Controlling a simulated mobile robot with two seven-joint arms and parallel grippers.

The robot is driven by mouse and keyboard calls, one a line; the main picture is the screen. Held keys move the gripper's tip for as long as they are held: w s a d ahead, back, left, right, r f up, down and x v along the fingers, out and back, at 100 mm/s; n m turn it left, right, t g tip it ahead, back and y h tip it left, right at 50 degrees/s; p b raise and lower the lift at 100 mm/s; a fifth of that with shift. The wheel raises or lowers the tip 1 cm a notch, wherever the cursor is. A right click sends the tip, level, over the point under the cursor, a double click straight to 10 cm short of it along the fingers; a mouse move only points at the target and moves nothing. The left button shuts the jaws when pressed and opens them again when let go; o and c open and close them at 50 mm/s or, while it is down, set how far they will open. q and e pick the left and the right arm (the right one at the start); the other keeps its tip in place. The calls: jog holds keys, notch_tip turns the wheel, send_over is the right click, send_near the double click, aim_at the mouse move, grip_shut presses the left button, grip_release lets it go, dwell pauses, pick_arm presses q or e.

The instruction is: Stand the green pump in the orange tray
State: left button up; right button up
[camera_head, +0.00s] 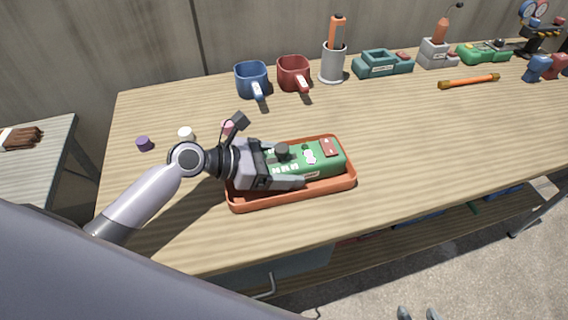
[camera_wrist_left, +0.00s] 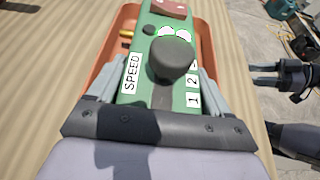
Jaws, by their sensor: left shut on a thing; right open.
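The green pump (camera_head: 320,158) has a black knob, white labels and a reddish block at its far end. It is lengthwise within the rim of the orange tray (camera_head: 292,196), knob side up. My left gripper (camera_head: 284,167) is shut on the pump's near end, one finger on each side; the wrist view shows the left gripper (camera_wrist_left: 155,90) with the knob between its fingers. I cannot tell whether the pump touches the tray floor. My right gripper (camera_wrist_left: 262,75) is open and empty off to the right in the left wrist view, away from the tray.
Blue mug (camera_head: 251,79), red mug (camera_head: 293,73), grey holder (camera_head: 333,65) and teal device (camera_head: 383,64) stand along the back. Purple cap (camera_head: 144,143) and white cap (camera_head: 186,133) lie left of the tray. An orange-ended rod (camera_head: 468,81) lies right. The wooden table (camera_head: 430,140) is clear right of the tray.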

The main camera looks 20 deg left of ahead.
pick_arm(q)
jog(key=o, duration=1.4)
jog(key=shift+f, duration=0.1)
jog(key=shift+o, duration=0.2)
jog(key=shift+s+a+r, duration=0.15)
jog(key=shift+a+r, duration=0.1)
jog(key=shift+a, duration=0.05)
jog(key=p+v, duration=0.1)
jog(key=v, duration=0.9)
jog(key=shift+s+a, duration=0.1)
jog(key=shift+s, duration=0.1)
jog(key=shift+s+a+r, duration=0.25)
jog(key=shift+a, duration=0.1)
